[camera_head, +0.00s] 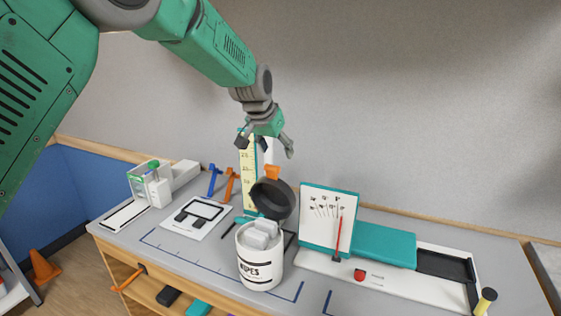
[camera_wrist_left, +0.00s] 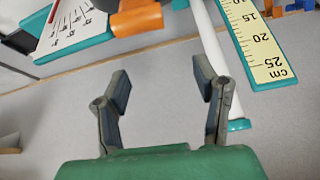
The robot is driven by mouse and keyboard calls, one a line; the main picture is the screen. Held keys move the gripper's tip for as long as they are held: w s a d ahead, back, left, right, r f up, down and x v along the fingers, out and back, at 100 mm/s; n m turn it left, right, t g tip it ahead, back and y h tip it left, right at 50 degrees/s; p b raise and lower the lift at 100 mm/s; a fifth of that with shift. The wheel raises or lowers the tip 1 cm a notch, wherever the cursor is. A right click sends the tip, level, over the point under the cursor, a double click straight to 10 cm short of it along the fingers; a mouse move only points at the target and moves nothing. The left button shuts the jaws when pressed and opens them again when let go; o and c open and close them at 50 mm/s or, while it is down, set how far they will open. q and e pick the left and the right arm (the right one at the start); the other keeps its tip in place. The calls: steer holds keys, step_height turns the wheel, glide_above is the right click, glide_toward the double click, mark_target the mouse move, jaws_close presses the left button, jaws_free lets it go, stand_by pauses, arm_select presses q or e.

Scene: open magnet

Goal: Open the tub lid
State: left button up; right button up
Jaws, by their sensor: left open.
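The white tub (camera_head: 260,272), marked "WIPES", stands on the grey table with pale contents (camera_head: 260,236) showing in its open mouth. Its dark grey lid (camera_head: 271,199) stands tilted up at the tub's rear, with an orange tab (camera_head: 272,172) on top. The orange tab (camera_wrist_left: 138,20) also shows at the top of the left wrist view. My left gripper (camera_head: 265,148) is open and empty above the tab; in the left wrist view its fingers (camera_wrist_left: 162,78) are spread apart with nothing between them. My right gripper is not in view.
A ruler (camera_head: 248,180) stands upright behind the tub, close to my left gripper. A white chart board (camera_head: 328,218) with a teal edge stands to the right. A white device (camera_head: 150,188) and a flat panel (camera_head: 198,218) are on the left.

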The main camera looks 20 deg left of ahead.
arm_select(q)
steer(key=shift+s+a+r, duration=0.3)
steer(key=shift+s+r, duration=0.1)
steer(key=shift+r, duration=0.25)
steer(key=shift+s+a+r, duration=0.3)
steer(key=shift+s+r, duration=0.05)
steer(key=shift+r, duration=0.3)
steer(key=shift+s+a+r, duration=0.3)
steer(key=shift+s+r, duration=0.1)
steer(key=shift+r, duration=0.25)
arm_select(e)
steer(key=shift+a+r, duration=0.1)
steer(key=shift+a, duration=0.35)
